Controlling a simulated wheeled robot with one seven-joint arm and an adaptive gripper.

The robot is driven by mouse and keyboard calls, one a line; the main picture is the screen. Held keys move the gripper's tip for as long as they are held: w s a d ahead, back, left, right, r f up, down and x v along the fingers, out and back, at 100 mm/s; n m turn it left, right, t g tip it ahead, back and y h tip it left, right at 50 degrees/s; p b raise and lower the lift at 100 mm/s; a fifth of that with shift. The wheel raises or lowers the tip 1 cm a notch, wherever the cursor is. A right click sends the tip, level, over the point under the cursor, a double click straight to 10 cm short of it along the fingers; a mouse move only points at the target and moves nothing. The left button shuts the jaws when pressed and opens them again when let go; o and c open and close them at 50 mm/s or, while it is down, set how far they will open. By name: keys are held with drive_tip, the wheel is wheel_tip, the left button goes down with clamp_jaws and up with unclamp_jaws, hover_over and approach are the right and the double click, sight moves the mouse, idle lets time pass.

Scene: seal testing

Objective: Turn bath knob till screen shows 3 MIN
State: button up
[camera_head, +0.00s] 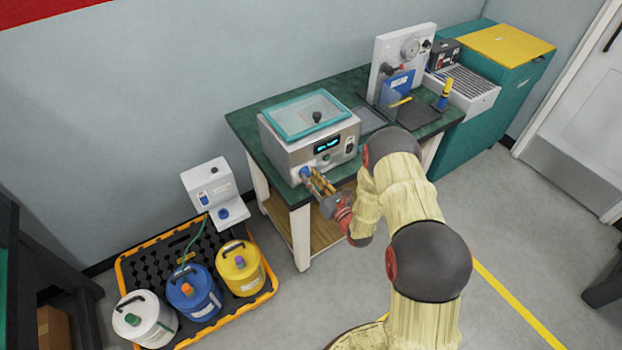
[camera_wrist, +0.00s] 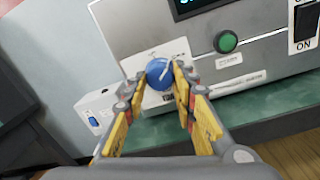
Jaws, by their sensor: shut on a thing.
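The bath (camera_head: 290,146) is a grey metal box with a teal-rimmed clear lid, standing on the green bench. Its blue knob (camera_wrist: 159,73) is on the lower left of the front panel, with a white pointer line on it. My gripper (camera_wrist: 164,80) has its yellow fingers on both sides of the knob and is shut on it. In the head view my gripper (camera_head: 318,182) reaches the panel from the lower right. The dark screen (camera_head: 327,144) shows small cyan characters that I cannot read. In the wrist view only the screen's bottom edge (camera_wrist: 190,10) shows.
A green button (camera_wrist: 227,41) and an ON switch (camera_wrist: 304,26) are right of the knob. A gauge panel (camera_head: 392,70) stands further right on the bench (camera_head: 245,122). Blue, yellow and white containers stand in a black and yellow tray (camera_head: 128,262) on the floor at left.

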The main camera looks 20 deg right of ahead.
drive_tip(key=shift+m, duration=0.7)
drive_tip(key=o, duration=1.1)
drive_tip(key=shift+o, duration=0.3)
drive_tip(key=shift+s, duration=0.1)
drive_tip(key=v, duration=1.2)
drive_tip(key=shift+f, duration=0.15)
